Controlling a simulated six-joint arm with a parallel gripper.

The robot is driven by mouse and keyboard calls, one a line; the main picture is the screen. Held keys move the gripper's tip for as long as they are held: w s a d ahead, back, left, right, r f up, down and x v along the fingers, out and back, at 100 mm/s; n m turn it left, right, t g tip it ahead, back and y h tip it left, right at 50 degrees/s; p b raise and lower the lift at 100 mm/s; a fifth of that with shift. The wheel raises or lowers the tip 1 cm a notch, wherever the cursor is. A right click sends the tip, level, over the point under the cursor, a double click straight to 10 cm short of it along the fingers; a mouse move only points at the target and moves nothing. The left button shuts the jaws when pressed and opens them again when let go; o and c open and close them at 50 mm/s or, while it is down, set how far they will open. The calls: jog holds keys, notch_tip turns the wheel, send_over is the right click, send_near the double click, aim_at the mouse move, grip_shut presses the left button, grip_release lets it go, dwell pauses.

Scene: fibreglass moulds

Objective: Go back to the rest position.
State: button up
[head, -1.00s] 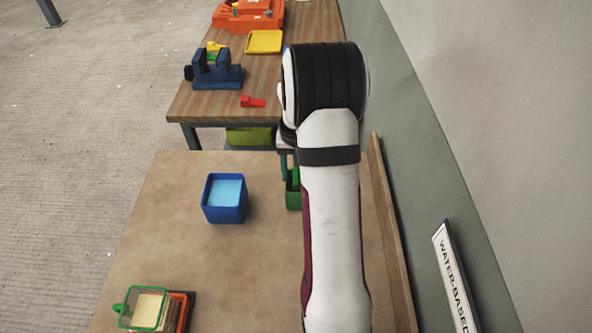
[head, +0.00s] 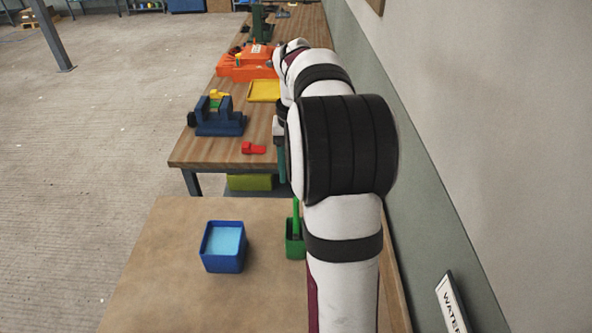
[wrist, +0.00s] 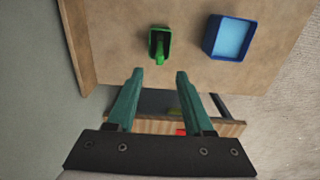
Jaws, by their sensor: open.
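My gripper (wrist: 155,85) shows in the wrist view with its two teal fingers apart and nothing between them. In the head view only a part of its teal finger end (head: 281,160) shows beside my arm, over the gap between the two tables. My arm reaches forward along the right side and covers part of both tables.
A blue bin with light blue content (head: 224,247) and a green container (head: 294,245) with a green upright piece stand on the near table (head: 160,285). The far table (head: 190,152) holds a blue vise (head: 219,119), a red piece (head: 252,148) and a yellow tray (head: 264,91). A wall runs along the right.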

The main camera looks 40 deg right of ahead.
dwell(0.4)
jog(key=s+a+r+n, duration=0.1)
jog(key=s+a+r, duration=0.1)
jog(key=a, duration=0.9)
jog(key=s+a+f+n+y, duration=0.1)
jog(key=s+a+f, duration=0.1)
jog(key=s+a, duration=0.7)
jog(key=s+a+f+n, duration=0.1)
jog(key=s+a+f, duration=0.2)
jog(key=s+a, duration=0.6)
jog(key=shift+a+f+y, duration=0.15)
jog(key=shift+a+y, duration=0.05)
jog(key=shift+y, duration=0.2)
jog(key=shift+s, duration=0.1)
